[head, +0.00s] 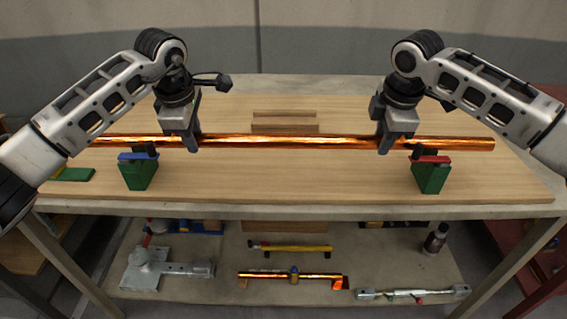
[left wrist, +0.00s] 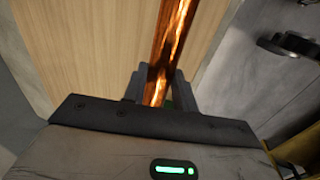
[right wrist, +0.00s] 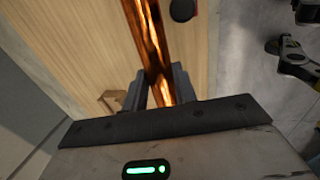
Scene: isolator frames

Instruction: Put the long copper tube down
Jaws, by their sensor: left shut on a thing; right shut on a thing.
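The long copper tube (head: 285,141) lies level across the head view, above the wooden board. My left gripper (head: 190,145) is shut on the tube left of its middle. My right gripper (head: 386,146) is shut on it right of its middle. The tube also runs between the fingers in the left wrist view (left wrist: 172,45) and the right wrist view (right wrist: 148,35). A green support with a blue top (head: 139,172) stands near the tube's left part, and a green support with a red top (head: 430,175) near its right part. I cannot tell whether the tube touches them.
The wooden board (head: 290,180) on the workbench is mostly clear. A small wooden block (head: 285,122) lies behind the tube. A flat green piece (head: 75,174) lies at the left. The lower shelf (head: 215,290) holds several tools and a dark bottle (head: 436,238).

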